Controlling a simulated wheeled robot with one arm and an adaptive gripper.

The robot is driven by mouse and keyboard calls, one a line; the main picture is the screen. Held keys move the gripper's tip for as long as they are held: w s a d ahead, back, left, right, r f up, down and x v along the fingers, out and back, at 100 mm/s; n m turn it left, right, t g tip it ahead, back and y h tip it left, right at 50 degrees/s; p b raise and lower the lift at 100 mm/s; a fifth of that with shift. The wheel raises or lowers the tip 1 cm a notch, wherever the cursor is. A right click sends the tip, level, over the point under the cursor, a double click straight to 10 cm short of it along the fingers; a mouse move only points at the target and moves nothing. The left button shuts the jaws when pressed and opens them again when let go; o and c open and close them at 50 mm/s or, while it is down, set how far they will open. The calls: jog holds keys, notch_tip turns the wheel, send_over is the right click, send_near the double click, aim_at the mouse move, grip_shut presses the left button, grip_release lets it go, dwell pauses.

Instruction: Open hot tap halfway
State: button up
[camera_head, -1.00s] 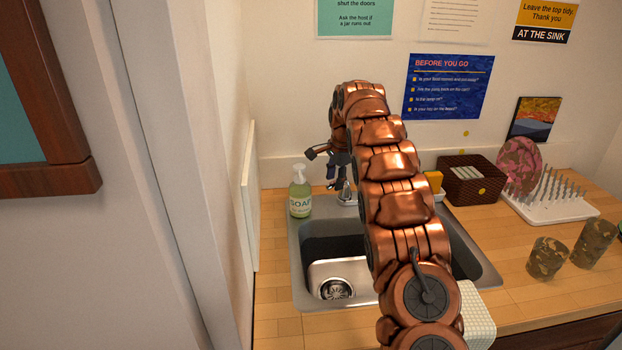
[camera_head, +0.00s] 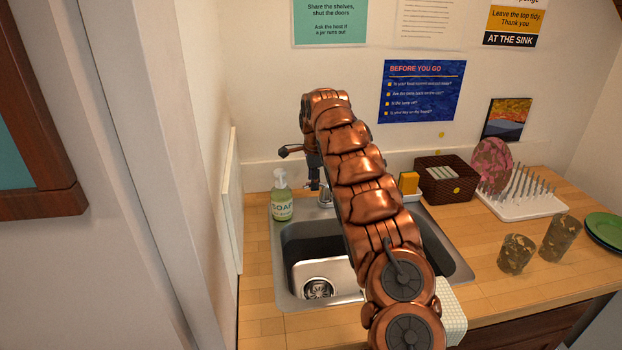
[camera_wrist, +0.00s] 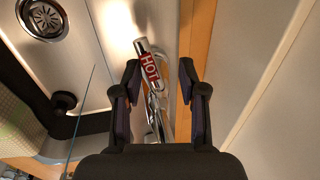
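The hot tap's lever (camera_wrist: 150,70) is chrome with a red band reading HOT. In the wrist view it lies between the two dark fingers of my gripper (camera_wrist: 160,68), nearer the left finger. The fingers are apart, with a gap visible on both sides of the lever. The chrome tap body (camera_wrist: 158,120) runs down toward the palm. In the head view my gripper (camera_head: 314,178) is at the back of the sink, beside the tap base (camera_head: 325,197), and my arm hides much of the tap.
The steel sink (camera_head: 283,262) is set in a wooden counter. A soap bottle (camera_head: 281,198) stands close left of my gripper. A sponge (camera_head: 409,183), woven basket (camera_head: 447,182), dish rack (camera_head: 520,208) and cups (camera_head: 515,254) stand to the right.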

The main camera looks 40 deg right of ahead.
jog(key=r, duration=0.4)
jog(key=r+b, duration=0.1)
jog(key=r, duration=0.1)
jog(key=shift+s+a, duration=0.3)
jog(key=shift+s, duration=0.1)
jog(key=s+a+r+n+g, duration=0.1)
jog(key=s+a+r+n, duration=0.1)
jog(key=s+a+n, duration=0.4)
jog(key=s+a+r+n+g+b, duration=0.1)
jog(key=s+a+n, duration=0.4)
jog(key=s+a, duration=0.9)
jog(key=shift+s+a+r+n, duration=0.2)
jog(key=shift+a+r+n, duration=0.25)
jog(key=shift+a, duration=0.6)
